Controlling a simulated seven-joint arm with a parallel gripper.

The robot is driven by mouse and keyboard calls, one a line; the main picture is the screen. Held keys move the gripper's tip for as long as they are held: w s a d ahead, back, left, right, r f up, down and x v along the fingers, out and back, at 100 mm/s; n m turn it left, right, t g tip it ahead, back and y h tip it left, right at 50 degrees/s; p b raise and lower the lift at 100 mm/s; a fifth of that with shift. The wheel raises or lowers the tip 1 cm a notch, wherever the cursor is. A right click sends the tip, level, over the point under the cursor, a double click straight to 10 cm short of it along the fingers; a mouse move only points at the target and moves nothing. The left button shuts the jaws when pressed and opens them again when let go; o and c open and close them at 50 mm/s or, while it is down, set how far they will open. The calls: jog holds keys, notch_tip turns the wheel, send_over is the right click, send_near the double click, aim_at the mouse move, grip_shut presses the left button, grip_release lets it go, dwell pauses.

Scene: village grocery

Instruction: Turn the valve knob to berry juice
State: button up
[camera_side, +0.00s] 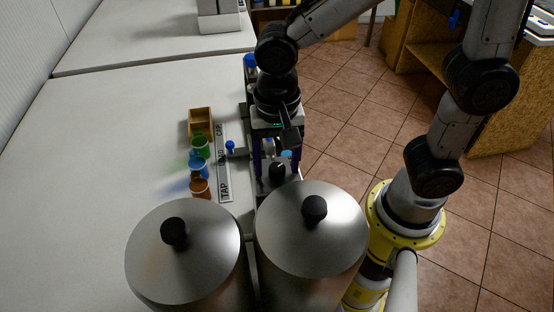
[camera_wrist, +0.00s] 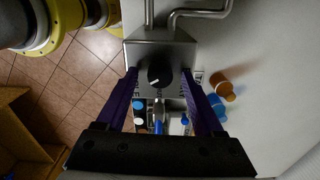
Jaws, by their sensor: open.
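The valve knob (camera_wrist: 159,75) is a round black knob with a small pale mark, on a metal box (camera_wrist: 150,50) with bent pipes behind it. In the side view the dark knob (camera_side: 277,171) shows low between my fingers. My gripper (camera_wrist: 160,76) has its purple fingers apart, one on each side of the knob in the wrist view; I see a gap on both sides. In the side view my gripper (camera_side: 275,172) points down over the unit. I cannot read any berry juice label, and I cannot tell the knob's setting.
Two large lidded metal pots (camera_side: 190,250) (camera_side: 312,235) stand close in front. On the white counter are orange (camera_side: 200,188), blue (camera_side: 198,166) and green (camera_side: 201,146) containers, a wooden box (camera_side: 201,120) and a lettered strip (camera_side: 224,170). The counter farther left is clear.

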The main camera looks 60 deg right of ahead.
grip_shut()
